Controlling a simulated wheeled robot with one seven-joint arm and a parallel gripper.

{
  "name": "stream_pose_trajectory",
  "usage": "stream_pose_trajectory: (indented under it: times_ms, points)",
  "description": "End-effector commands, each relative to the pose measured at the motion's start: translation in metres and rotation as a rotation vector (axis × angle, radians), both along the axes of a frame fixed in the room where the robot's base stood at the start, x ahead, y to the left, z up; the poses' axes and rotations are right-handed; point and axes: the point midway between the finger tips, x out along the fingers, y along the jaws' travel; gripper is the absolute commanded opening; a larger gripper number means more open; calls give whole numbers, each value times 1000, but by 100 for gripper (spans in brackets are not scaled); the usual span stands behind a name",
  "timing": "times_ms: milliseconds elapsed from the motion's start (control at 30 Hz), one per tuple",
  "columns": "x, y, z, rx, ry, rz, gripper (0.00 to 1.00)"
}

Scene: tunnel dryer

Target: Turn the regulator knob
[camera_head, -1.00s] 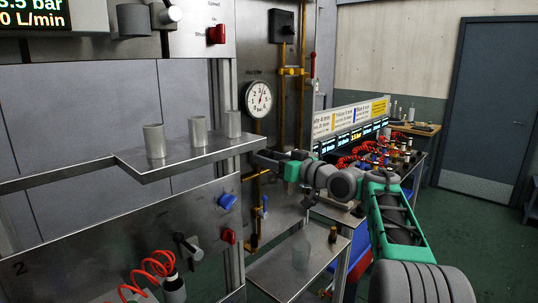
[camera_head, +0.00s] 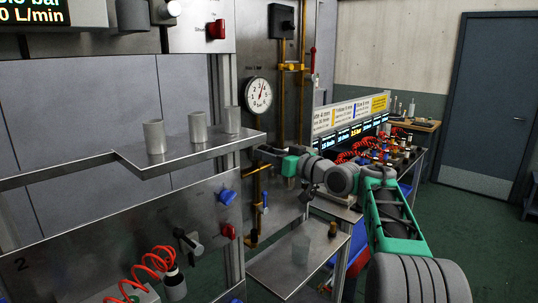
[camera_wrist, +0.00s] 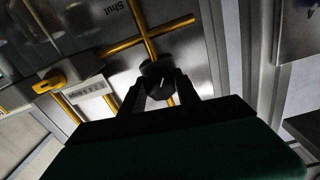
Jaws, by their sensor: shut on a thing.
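The regulator knob (camera_wrist: 158,78) is a dark round knob at a crossing of yellow pipes. In the wrist view it sits between the two dark fingers of my gripper (camera_wrist: 161,88), which is shut on it. In the head view my gripper (camera_head: 264,152) reaches left to the metal panel below the white pressure gauge (camera_head: 258,95). The knob is hidden there behind the shelf edge and the gripper. The fingers cover part of the knob's sides in the wrist view.
A metal shelf (camera_head: 180,160) with three grey cylinders juts out left of my gripper. A blue knob (camera_head: 227,197) and a red knob (camera_head: 229,231) sit on the lower panel. Yellow pipes (camera_head: 281,110) run up the panel. A low metal table (camera_head: 275,272) stands below the arm.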

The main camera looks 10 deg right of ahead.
Motion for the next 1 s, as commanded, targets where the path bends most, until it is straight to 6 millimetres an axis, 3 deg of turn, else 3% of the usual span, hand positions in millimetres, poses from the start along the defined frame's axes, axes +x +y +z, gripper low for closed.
stream_pose_trajectory:
  times_ms: [267,633,967,1000]
  points:
    - [0,-1,-7,-49,-36,-1,0]
    - [1,-1,-5,-370,-270,-1,0]
    - [1,-1,0,-399,-289,-1,0]
    - [1,-1,0,-399,-289,-1,39]
